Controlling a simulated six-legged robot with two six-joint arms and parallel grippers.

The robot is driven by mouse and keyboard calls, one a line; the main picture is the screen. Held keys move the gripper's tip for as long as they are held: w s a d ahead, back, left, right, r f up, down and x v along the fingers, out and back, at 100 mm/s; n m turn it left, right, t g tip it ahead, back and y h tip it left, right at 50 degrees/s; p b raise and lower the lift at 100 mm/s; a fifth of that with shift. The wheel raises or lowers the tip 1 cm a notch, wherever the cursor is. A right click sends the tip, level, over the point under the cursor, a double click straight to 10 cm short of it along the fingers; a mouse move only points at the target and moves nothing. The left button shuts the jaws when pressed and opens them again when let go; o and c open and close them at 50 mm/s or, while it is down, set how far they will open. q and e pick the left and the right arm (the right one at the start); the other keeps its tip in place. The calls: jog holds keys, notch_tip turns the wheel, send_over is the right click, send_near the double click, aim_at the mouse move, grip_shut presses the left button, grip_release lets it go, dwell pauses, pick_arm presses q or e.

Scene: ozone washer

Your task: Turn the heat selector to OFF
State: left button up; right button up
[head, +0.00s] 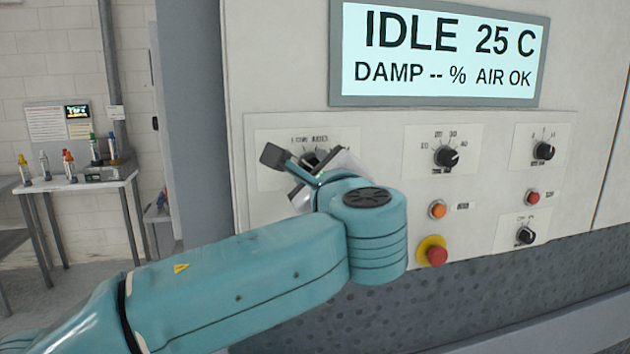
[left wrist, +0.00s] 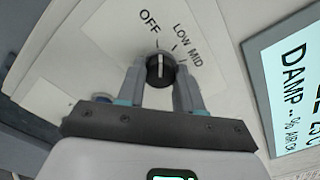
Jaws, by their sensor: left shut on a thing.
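The heat selector is a round black knob (left wrist: 160,70) with a white pointer line, on a pale label plate marked OFF, LOW and MID in the left wrist view. The pointer runs nearly straight up in that view, toward the short tick below OFF; its exact alignment is hard to tell. My left gripper (left wrist: 160,80) has one grey finger on each side of the knob and is shut on it. In the head view the knob (head: 311,158) is mostly hidden behind my left gripper (head: 312,175). My right gripper is in neither view.
A display (head: 440,50) above reads IDLE 25 C. To the right are a middle knob (head: 447,156), a far right knob (head: 544,151), a lower knob (head: 525,235), an orange button (head: 437,209), a red button (head: 532,197) and a red emergency button (head: 436,254).

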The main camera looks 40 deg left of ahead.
pick_arm(q)
jog(key=shift+f+n+b, duration=0.15)
jog(key=shift+n+b, duration=0.15)
jog(key=shift+n, duration=0.4)
jog(key=o, duration=1)
jog(key=shift+o, duration=0.2)
jog(key=shift+d, duration=0.1)
jog(key=b+v, duration=0.2)
jog(key=v, duration=1.4)
jog(key=shift+s+r+b, duration=0.15)
jog(key=shift+r+b, duration=0.05)
jog(key=shift+b, duration=0.2)
